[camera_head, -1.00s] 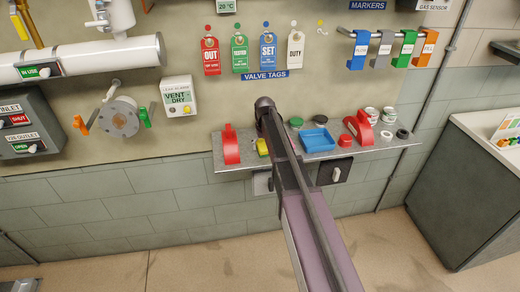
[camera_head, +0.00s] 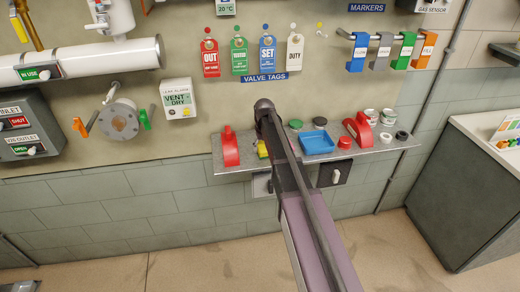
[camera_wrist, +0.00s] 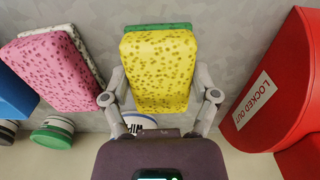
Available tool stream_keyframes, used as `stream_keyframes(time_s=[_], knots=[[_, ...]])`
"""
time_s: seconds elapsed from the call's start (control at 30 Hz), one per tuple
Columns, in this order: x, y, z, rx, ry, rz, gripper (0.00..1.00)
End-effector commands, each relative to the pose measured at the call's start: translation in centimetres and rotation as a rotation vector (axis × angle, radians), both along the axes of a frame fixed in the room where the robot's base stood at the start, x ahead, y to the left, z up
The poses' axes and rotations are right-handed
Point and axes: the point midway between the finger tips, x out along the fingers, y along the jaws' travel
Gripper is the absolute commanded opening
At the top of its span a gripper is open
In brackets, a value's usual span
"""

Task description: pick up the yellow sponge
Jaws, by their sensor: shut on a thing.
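The yellow sponge (camera_wrist: 160,75) has dark speckles and a green backing. In the wrist view it stands between the two fingers of my gripper (camera_wrist: 160,100), which is shut on it from both sides. In the head view only a small yellow part of the sponge (camera_head: 262,149) shows beside my arm on the grey shelf (camera_head: 232,168). My arm hides the gripper there. I cannot tell whether the sponge still touches the shelf.
A pink sponge (camera_wrist: 60,70) lies close to the left in the wrist view, and a red "LOCKED OUT" piece (camera_wrist: 277,85) is at the right. A blue tray (camera_head: 318,143), red pieces and several small pots share the shelf. Hanging tags (camera_head: 239,55) are above.

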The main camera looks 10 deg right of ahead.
Motion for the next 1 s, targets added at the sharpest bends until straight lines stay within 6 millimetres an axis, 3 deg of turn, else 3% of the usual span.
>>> stream_keyframes(time_s=[0.57,0.6,1.0], knots=[[-0.1,0.1,4.1,0.0,0.0,0.0,0.52],[-1.6,0.5,3.7,0.0,0.0,0.002,0.52],[-10.3,3.7,4.5,0.0,0.0,0.001,0.52]])
